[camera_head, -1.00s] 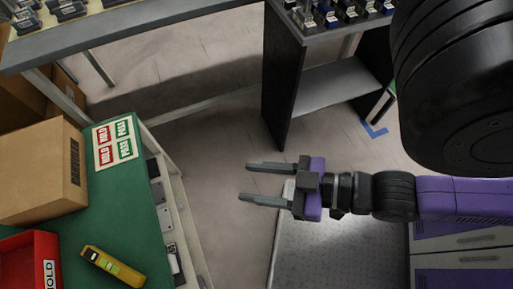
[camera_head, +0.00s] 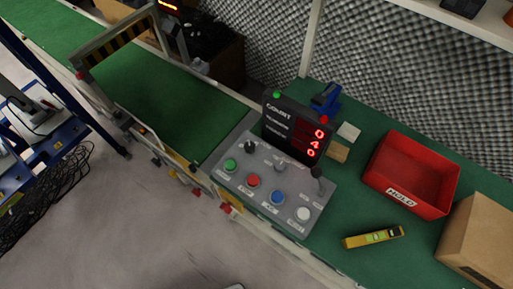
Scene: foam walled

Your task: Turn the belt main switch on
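A grey control panel (camera_head: 232,183) sits at the near edge of a green bench in the head view. Its front row has a green button (camera_head: 231,165), a red button (camera_head: 253,181), a blue button (camera_head: 277,198) and a white button (camera_head: 303,214). Behind them are a black knob (camera_head: 250,147), a small metallic switch (camera_head: 280,163) and a black-topped lever (camera_head: 317,172). The labels are too small to read, so I cannot tell which is the belt main switch or its position. My gripper is not in view now.
A black display (camera_head: 295,130) with lit red digits stands behind the panel. A green belt (camera_head: 170,100) runs to the left. A red bin (camera_head: 408,178), a yellow device (camera_head: 372,237) and a cardboard box (camera_head: 480,240) are to the right. Floor is clear at front left.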

